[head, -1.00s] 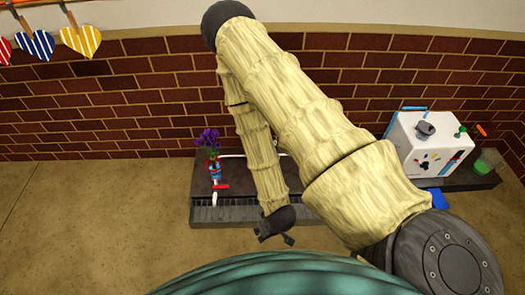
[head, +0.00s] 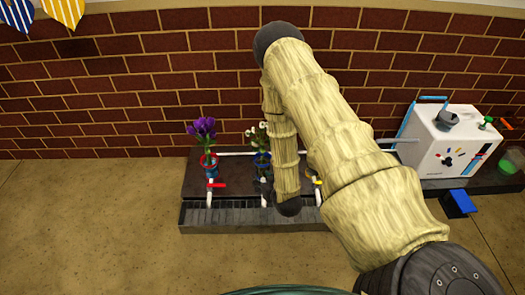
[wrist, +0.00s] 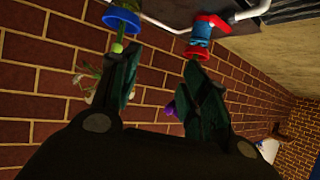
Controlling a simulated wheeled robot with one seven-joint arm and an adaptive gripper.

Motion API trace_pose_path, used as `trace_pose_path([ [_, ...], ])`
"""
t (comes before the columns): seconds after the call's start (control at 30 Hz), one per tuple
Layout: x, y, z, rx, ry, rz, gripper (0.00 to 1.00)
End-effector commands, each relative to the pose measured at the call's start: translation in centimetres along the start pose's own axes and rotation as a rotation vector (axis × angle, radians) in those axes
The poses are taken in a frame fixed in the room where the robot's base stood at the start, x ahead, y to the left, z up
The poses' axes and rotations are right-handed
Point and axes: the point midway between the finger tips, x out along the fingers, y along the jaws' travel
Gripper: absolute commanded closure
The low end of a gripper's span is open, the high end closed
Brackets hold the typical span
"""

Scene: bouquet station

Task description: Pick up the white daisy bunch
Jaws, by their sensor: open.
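The white daisy bunch (head: 257,133) stands in a blue-ringed holder (head: 261,160) on the dark bench, left of my forearm in the head view. In the wrist view its pale blooms and leaves (wrist: 88,84) show at the left, partly hidden behind the left finger, with the blue ring (wrist: 121,21) above. My gripper (wrist: 164,58) is open, with nothing seen between its fingers. The daisy bunch lies by its left finger and the purple bunch (wrist: 171,107) by its right finger.
Purple flowers (head: 202,130) stand in a red-ringed holder (head: 209,160) left of the daisies. A slotted drain (head: 225,216) runs along the bench front, with taps above it. A white machine (head: 446,142) stands at the right. A brick wall (head: 110,88) rises behind.

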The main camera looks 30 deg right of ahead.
Motion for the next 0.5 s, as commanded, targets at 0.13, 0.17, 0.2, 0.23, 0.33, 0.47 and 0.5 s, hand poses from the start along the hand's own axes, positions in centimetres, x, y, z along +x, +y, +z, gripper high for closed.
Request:
trace_pose_path([
  [0.13, 3.8, 2.4, 0.9, -0.001, 0.124, 0.011, 0.55],
  [0.17, 4.4, 2.8, 0.8, -0.001, 0.147, 0.012, 0.55],
  [0.2, 5.1, 3.4, 0.8, -0.002, 0.18, 0.013, 0.55],
  [0.23, 5.6, 3.9, 0.7, -0.003, 0.204, 0.015, 0.55],
  [0.33, 7.2, 5.4, 0.5, -0.007, 0.284, 0.02, 0.55],
  [0.47, 8.8, 7.2, 0.2, -0.014, 0.375, 0.024, 0.55],
  [0.5, 9.1, 7.6, 0.1, -0.015, 0.398, 0.025, 0.55],
])
